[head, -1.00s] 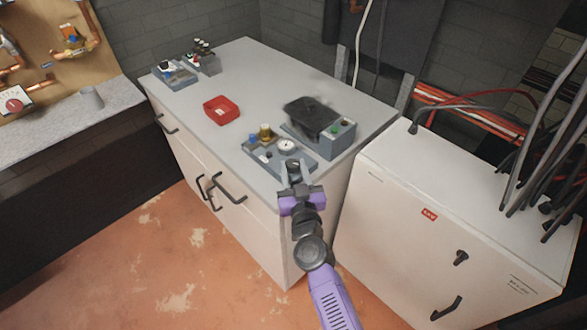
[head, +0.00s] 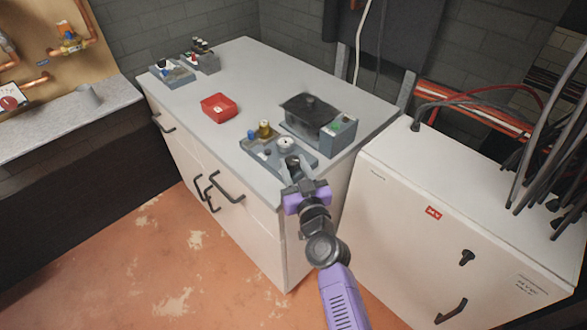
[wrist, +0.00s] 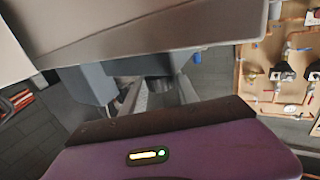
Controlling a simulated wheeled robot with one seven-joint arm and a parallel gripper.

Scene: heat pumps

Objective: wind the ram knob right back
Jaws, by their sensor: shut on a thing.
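The grey test unit (head: 258,148) sits at the near right corner of the white cabinet top, with a round gauge (head: 285,144), a blue knob (head: 251,134) and a brass fitting (head: 265,129). My purple gripper (head: 293,166) is at the unit's near right end, over the cabinet edge. In the wrist view, its grey fingers (wrist: 160,95) are shut on a dark round piece, which appears to be the ram knob (wrist: 159,83). The knob is mostly hidden by the fingers and the unit above it. How far it is wound cannot be seen.
A red tray (head: 220,108) and other small units (head: 173,73) stand farther left. A white electrical cabinet (head: 460,215) with cables is close on the right. The front floor is clear.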

